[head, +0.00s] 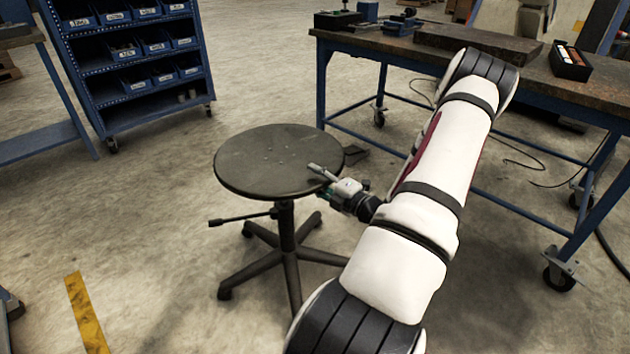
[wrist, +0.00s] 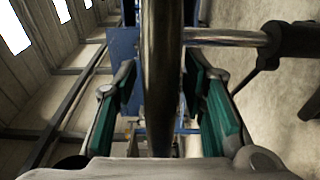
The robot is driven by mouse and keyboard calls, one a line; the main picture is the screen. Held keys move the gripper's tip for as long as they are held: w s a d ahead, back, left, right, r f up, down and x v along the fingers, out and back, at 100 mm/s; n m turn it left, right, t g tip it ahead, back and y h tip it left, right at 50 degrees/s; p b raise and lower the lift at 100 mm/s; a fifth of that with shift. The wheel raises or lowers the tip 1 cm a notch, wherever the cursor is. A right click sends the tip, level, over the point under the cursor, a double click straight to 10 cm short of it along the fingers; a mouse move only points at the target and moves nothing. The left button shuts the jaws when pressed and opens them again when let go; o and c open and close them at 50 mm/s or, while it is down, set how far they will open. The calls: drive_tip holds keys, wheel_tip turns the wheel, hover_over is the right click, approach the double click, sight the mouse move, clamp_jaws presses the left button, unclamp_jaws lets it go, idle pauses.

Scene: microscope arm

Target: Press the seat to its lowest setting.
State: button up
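The stool's round dark seat (head: 275,160) stands level on a central post in the head view. A black lever (head: 240,220) sticks out to the left below the seat. My gripper (head: 322,180) is at the seat's right edge, with one finger showing above the rim; the other is largely hidden. In the wrist view the seat (wrist: 162,60) shows edge-on as an upright dark band between the green-padded fingers of my gripper (wrist: 165,88). Gaps show on both sides, so the fingers are open around the rim. The post (wrist: 225,37) runs off to the right there.
A blue workbench (head: 455,70) with tools and an open box (head: 570,62) stands behind my arm at the right. A blue bin rack (head: 130,60) is at the back left. Yellow tape (head: 86,310) marks the floor. The floor left of the stool is clear.

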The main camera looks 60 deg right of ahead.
drive_tip(key=shift+w+d, duration=0.1)
drive_tip(key=shift+w, duration=0.2)
clamp_jaws()
wheel_tip(320, 180, down, 11)
drive_tip(key=b, duration=0.2)
drive_tip(key=shift+r, duration=0.1)
unclamp_jaws()
drive_tip(key=shift+s, duration=0.15)
